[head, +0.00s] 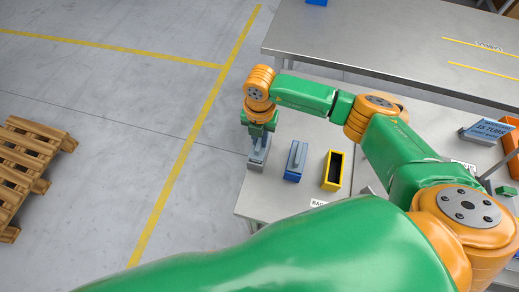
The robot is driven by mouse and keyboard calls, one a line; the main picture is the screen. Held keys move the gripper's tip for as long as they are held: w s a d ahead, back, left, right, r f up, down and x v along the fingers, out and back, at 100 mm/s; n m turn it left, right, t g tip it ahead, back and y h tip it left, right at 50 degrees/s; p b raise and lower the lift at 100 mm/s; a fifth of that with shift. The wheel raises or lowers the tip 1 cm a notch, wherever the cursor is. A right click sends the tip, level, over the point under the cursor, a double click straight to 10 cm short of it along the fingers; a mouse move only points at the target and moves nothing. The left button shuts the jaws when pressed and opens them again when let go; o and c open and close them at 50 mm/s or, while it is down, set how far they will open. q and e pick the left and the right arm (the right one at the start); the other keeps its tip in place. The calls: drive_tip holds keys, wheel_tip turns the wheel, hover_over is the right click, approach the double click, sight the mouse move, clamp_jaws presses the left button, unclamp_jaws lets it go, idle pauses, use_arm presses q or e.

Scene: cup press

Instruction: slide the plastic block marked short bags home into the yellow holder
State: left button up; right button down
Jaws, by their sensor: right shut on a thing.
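My right gripper (259,146) points down at the left edge of the near grey table and is shut on a grey block (258,161). Any marking on the block is too small to read. The yellow holder (326,184) stands upright on the table to the right of the gripper, with a dark, empty-looking opening on top. A blue holder (291,177) stands between them, with a grey piece (297,154) in it. The held block is apart from the yellow holder. My left gripper is not in view.
A label (318,203) lies at the table's front edge. A second grey table (370,40) stands behind. A wooden pallet (30,160) is on the floor at left. My right arm spans the near table.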

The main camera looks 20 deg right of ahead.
drive_tip(key=shift+r+p, duration=2.5)
drive_tip(key=shift+r, duration=0.5)
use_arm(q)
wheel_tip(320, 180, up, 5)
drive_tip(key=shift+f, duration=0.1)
